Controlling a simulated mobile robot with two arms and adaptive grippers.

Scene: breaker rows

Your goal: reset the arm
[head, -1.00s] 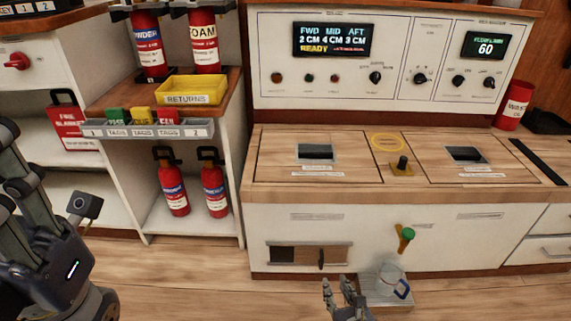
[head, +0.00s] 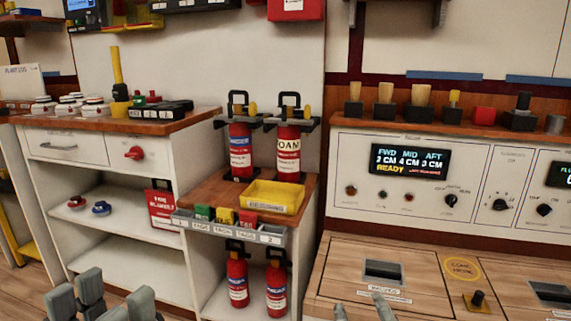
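My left gripper (head: 104,302) shows at the bottom left edge of the head view. Its grey fingers point up, stand apart and have nothing between them; its lower part is cut off. My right gripper (head: 362,311) shows only as fingertips at the bottom edge, in front of the wooden console top (head: 332,271). Its tips are apart, and I see nothing held between them. The rest of both arms is out of view.
The control console (head: 470,170) with its display (head: 409,160) stands at the right. White open shelves (head: 130,235) stand at the left.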

